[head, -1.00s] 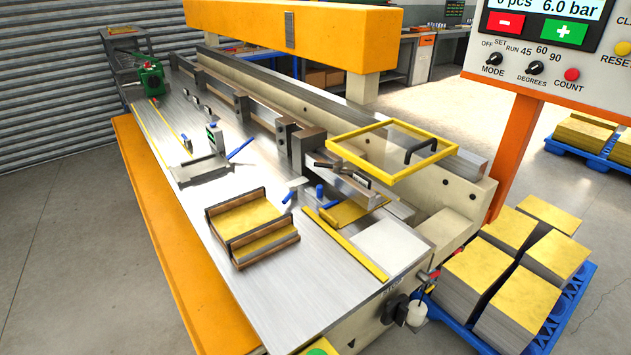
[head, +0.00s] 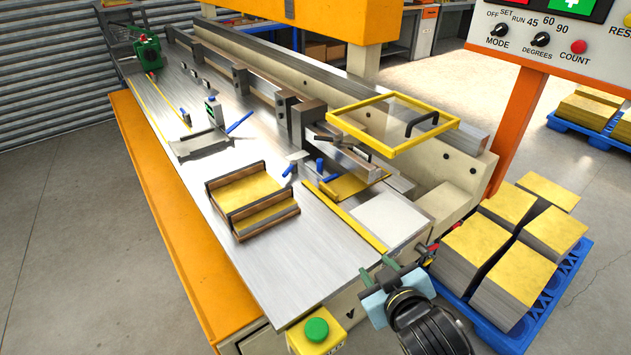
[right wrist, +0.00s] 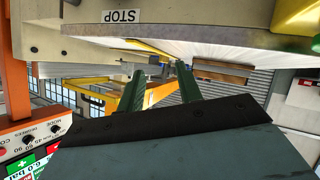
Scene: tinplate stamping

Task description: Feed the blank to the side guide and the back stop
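A yellow blank (head: 345,187) lies flat on the press bed, partly hidden under the steel tooling and blue-handled clamps. More yellow blanks (head: 240,190) lie in a dark-walled rack (head: 268,221) on the metal table. A yellow strip (head: 352,226) runs along the bed beside a pale square plate (head: 392,218). My right gripper (head: 378,270) is at the table's front right edge, well short of the blank. In the right wrist view its two green fingers (right wrist: 158,82) are apart with nothing between them. My left gripper is out of view.
A yellow-framed clear guard (head: 392,137) overhangs the tooling. A green button (head: 317,329) sits near my right gripper. A blue pallet (head: 563,296) with stacked sheets stands at right. The table (head: 290,265) is bare in front of the rack.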

